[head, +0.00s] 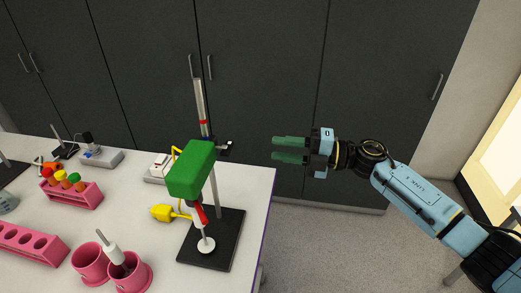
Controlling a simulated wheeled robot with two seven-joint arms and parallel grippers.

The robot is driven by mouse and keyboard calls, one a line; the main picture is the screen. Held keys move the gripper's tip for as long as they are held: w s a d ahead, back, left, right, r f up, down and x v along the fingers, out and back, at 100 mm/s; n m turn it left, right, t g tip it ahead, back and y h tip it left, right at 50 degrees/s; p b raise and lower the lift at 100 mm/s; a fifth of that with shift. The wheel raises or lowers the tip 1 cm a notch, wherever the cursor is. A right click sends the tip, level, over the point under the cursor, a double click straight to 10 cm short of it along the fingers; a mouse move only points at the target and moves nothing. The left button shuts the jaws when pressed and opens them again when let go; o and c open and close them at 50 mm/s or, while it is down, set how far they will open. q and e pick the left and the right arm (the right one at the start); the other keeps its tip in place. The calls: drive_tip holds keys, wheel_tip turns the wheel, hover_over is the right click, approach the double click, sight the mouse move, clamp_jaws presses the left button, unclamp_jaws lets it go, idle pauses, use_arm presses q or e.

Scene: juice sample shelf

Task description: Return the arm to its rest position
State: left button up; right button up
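My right gripper (278,149) is in the air past the right edge of the white table, in front of the dark cabinets. Its two green fingers point left and are parted, with nothing between them. My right arm (420,200) comes in from the lower right. My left arm and gripper are not in view.
A stand with a green block (191,169) and black base (211,239) stands near the right edge of the table (140,185), left of my gripper. Pink cups (91,262), a pink rack with capped tubes (71,193) and another pink rack (31,244) stand further left. The floor (330,250) below my arm is clear.

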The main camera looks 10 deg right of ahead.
drive_tip(key=shift+v, duration=1.05)
drive_tip(key=w+d+f+m+t+h+b, duration=0.1)
drive_tip(key=d+f+m+t+h+b, duration=0.1)
drive_tip(key=f+m+t, duration=0.5)
drive_tip(key=w+d+f+m+h+b, duration=0.1)
drive_tip(key=w+d+f+m+h, duration=0.2)
drive_tip(key=f, duration=0.8)
drive_tip(key=s+d+f+m+h+b, duration=0.1)
drive_tip(key=s+d+f+m+h, duration=0.2)
drive_tip(key=f, duration=0.5)
drive_tip(key=s+d+f+m+h+b, duration=0.15)
drive_tip(key=s+f+m, duration=0.25)
drive_tip(key=f, duration=0.4)
drive_tip(key=s+d+f+m+h, duration=0.1)
drive_tip(key=s+f+m+h, duration=0.25)
drive_tip(key=f, duration=0.35)
drive_tip(key=s+d+f+m+g+h+b, duration=0.25)
drive_tip(key=s+f+m+g, duration=0.3)
drive_tip(key=s+f, duration=1.2)
drive_tip(key=s+a+f+m+g+h, duration=0.1)
drive_tip(key=s+f, duration=0.4)
drive_tip(key=s, duration=0.8)
drive_tip(key=s+a+f+m+g+b, duration=0.1)
drive_tip(key=s+f+g, duration=0.4)
drive_tip(key=s, duration=0.8)
drive_tip(key=shift+s+a+m+h+b, duration=0.15)
drive_tip(key=shift+a+m+h+b, duration=0.15)
drive_tip(key=shift+m, duration=0.6)
